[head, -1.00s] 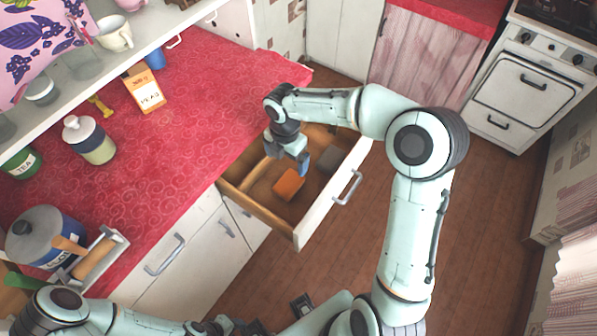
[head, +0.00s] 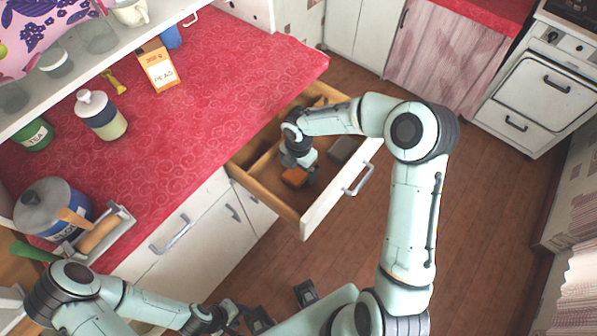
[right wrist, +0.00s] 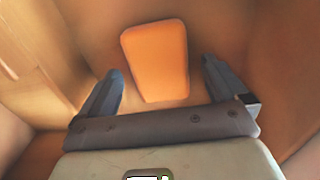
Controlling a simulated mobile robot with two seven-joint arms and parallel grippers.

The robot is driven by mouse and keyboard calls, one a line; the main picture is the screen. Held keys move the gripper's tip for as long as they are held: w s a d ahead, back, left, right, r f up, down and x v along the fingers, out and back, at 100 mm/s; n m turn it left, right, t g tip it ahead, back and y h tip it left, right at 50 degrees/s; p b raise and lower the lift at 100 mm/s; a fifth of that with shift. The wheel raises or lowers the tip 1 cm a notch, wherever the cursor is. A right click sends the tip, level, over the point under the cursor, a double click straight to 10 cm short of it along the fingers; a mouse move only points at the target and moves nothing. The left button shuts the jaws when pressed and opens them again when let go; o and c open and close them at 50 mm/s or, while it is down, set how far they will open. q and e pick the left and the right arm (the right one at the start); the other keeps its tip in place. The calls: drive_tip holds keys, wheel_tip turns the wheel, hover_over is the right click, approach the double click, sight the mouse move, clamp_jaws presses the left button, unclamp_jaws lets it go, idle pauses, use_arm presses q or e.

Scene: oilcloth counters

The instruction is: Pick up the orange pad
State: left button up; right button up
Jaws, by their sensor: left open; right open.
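The orange pad (head: 294,177) lies in the open drawer (head: 322,207), partly covered by my right gripper in the head view. In the right wrist view the pad (right wrist: 156,58) lies flat on the drawer floor, ahead of and between the two fingers. My right gripper (right wrist: 163,78) is open and empty, pointing down into the drawer; in the head view it (head: 306,177) is over the pad. The wrist view shows no clear finger contact with the pad. My left gripper (head: 282,304) is open and empty at the bottom of the head view, away from the drawer.
A grey block (head: 341,150) lies in the drawer near its front, right of the pad. A wooden divider (head: 262,160) and the drawer walls stand close around my right gripper. The red counter (head: 230,90) borders the drawer, with a peas box (head: 158,68) and jars on it.

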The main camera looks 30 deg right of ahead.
drive_tip(key=shift+f, duration=0.85)
drive_tip(key=c, duration=1)
drive_tip(key=shift+c, duration=0.2)
drive_tip(key=shift+r, duration=0.15)
